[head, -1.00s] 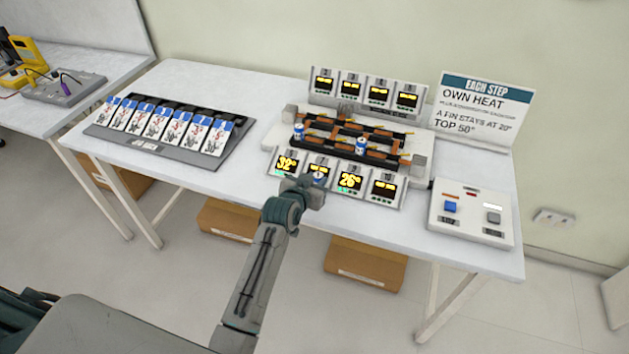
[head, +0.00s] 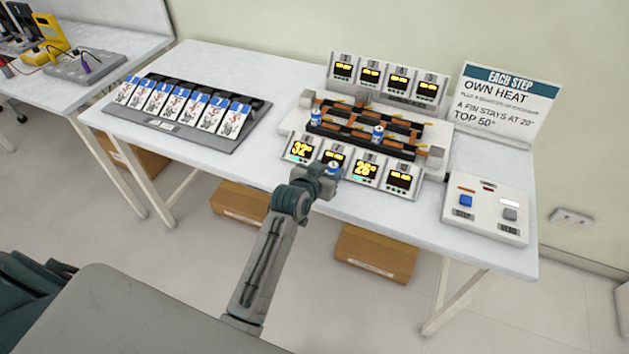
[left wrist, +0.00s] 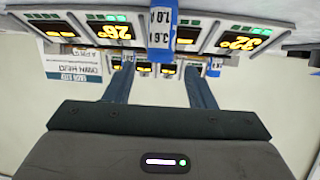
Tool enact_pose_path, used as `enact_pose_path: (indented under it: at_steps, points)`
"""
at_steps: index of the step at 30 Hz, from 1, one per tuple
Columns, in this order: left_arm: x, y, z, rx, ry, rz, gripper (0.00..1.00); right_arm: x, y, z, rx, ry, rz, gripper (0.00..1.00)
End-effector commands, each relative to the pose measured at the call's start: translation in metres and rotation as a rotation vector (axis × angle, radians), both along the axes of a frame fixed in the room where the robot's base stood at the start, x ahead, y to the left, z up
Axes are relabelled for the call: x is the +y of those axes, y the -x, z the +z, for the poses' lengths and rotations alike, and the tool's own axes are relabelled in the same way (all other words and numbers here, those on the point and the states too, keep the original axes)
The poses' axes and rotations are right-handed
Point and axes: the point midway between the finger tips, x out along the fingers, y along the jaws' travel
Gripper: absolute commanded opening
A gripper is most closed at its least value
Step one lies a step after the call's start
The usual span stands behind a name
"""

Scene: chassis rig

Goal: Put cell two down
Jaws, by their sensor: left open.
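A small blue-and-white cell (head: 332,167) stands at the front row of displays, before the second one. My left gripper (head: 324,176) is at the front edge of that row, right by this cell. Its two fingers (left wrist: 159,75) are apart, with the cell between or just past their tips; I cannot tell how deep. Two similar cells stand in the rig, one at its left end (head: 317,110) and one at its middle (head: 378,132). My right gripper is out of view.
Behind the displays is the rig with orange bars (head: 340,133). A tray of numbered cards (head: 175,130) lies to the left. A button box (head: 487,212) is at the right, with a sign (head: 507,100) behind it. The table between tray and rig is clear.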

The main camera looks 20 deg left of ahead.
Motion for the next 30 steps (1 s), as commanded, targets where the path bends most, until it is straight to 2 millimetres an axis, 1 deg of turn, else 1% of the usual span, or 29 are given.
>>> enact_pose_path:
  at_steps: [1,3,9,12,15,19,26,28,29,30]
  points:
    - [0.001,0.01,0.002,-0.002,0.0,0.001,0.5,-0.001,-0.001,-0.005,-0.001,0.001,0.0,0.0]
    - [0.003,0.024,0.007,-0.002,0.0,0.001,0.5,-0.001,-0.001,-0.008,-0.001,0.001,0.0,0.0]
    - [0.007,0.061,0.023,-0.002,0.0,0.001,0.5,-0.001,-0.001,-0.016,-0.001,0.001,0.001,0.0]
    - [0.009,0.075,0.03,-0.002,0.0,0.0,0.5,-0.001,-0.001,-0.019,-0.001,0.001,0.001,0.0]
    - [0.01,0.084,0.034,-0.001,0.0,0.0,0.5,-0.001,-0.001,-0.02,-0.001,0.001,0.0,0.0]
    - [0.01,0.09,0.037,-0.001,0.0,0.0,0.5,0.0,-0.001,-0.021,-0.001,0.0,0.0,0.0]
    - [0.01,0.09,0.037,0.001,0.0,0.0,0.5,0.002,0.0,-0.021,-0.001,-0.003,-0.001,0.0]
    - [0.011,0.089,0.027,0.016,-0.001,0.0,0.5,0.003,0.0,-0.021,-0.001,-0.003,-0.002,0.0]
    - [0.011,0.089,0.019,0.029,-0.002,0.002,0.5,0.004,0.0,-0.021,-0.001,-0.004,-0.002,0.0]
    - [0.011,0.088,0.002,0.054,-0.003,0.003,0.5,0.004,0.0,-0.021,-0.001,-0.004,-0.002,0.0]
